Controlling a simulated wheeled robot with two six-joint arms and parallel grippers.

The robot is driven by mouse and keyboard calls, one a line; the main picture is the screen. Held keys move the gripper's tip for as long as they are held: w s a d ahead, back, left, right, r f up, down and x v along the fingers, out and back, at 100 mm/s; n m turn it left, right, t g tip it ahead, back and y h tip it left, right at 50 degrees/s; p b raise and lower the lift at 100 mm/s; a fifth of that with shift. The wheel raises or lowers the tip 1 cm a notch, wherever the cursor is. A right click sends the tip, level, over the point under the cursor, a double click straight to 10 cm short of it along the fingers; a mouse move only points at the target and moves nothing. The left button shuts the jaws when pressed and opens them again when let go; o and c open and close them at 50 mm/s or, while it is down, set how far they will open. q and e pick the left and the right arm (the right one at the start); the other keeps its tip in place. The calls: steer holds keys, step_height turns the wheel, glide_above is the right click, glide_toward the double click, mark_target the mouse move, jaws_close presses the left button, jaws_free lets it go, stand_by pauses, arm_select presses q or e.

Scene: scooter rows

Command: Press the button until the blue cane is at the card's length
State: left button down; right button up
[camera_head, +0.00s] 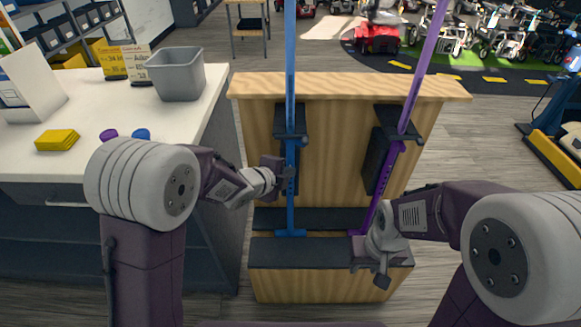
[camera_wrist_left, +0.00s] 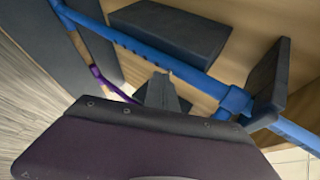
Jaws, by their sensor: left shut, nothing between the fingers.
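The blue cane (camera_head: 290,85) stands upright in the left slot of a wooden rack (camera_head: 340,90), its foot on the dark lower ledge. A row of small holes shows on its lower tube. Two yellow and white cards (camera_head: 111,62) (camera_head: 137,65) stand on the white counter; their print is too small to read surely. My left gripper (camera_head: 284,178) is shut and empty, its tip at the cane's lower tube. In the left wrist view its fingers (camera_wrist_left: 165,92) meet the blue tube (camera_wrist_left: 140,45); the button itself cannot be made out. My right gripper (camera_head: 374,268) hangs low by the rack's front ledge.
A purple cane (camera_head: 425,65) leans tilted in the rack's right slot. The counter (camera_head: 100,100) holds a grey bin (camera_head: 178,75), yellow pads (camera_head: 57,140), a white box (camera_head: 30,85), and purple and blue caps. Scooters stand behind.

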arm_select(q)
steer(key=shift+w+r, duration=0.2)
steer(key=shift+w, duration=0.15)
stand_by(0.7)
steer(key=shift+s, duration=0.1)
steer(key=shift+s+f+b, duration=0.15)
steer(key=shift+s+b, duration=0.3)
steer(key=shift+s, duration=0.4)
steer(key=s+b, duration=0.2)
steer(key=s, duration=0.3)
steer(key=shift+d+b, duration=0.15)
steer(key=shift+b, duration=0.15)
